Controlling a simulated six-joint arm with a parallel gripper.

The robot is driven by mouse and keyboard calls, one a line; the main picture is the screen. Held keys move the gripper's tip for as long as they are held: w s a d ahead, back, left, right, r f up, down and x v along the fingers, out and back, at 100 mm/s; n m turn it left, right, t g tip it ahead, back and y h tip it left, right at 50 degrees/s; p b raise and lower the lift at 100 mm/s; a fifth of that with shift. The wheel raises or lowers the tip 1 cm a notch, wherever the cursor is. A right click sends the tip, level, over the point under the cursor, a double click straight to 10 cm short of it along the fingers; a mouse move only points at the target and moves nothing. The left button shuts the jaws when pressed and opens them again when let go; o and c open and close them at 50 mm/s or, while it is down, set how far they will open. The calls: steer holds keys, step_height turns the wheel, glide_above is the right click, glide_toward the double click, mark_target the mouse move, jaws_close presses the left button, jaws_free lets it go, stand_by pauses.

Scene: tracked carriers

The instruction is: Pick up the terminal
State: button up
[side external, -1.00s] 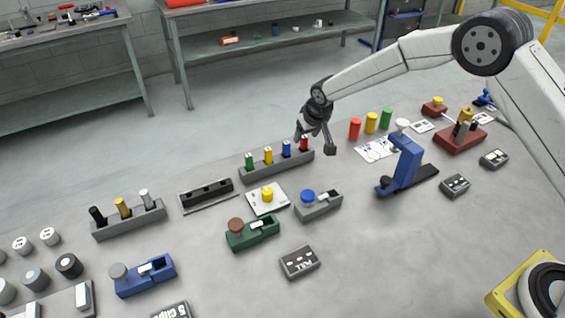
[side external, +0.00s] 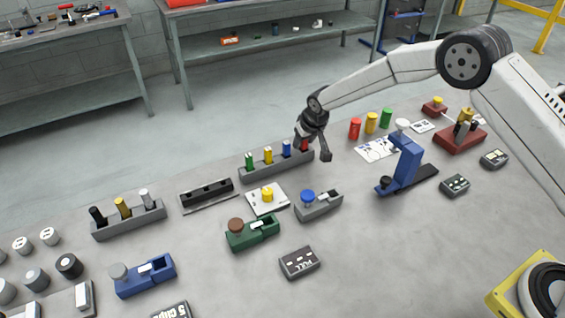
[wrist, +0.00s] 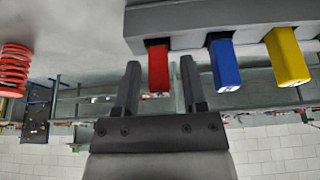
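A red terminal (wrist: 158,70) stands in a long grey rack (wrist: 200,20) in the wrist view, with a blue terminal (wrist: 225,65) and a yellow terminal (wrist: 287,58) beside it. In the side view the rack (side external: 277,164) also holds a green terminal (side external: 249,160), and the red one is at its right end, partly hidden by my gripper (side external: 312,147). In the wrist view my gripper (wrist: 160,65) is open, with one finger on each side of the red terminal. Gaps show between the terminal and both fingers.
A grey block with a blue knob (side external: 308,197) and a white plate with a yellow knob (side external: 267,195) stand in front of the rack. Red, yellow and green cylinders (side external: 371,123) and a blue stand (side external: 405,163) are to the right.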

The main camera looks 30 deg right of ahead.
jaws_close()
steer(key=shift+r, duration=0.15)
steer(key=shift+r, duration=1.4)
steer(key=s+d+r, duration=0.1)
steer(key=s+r, duration=0.9)
steer(key=s, duration=0.4)
steer(key=shift+d, duration=0.35)
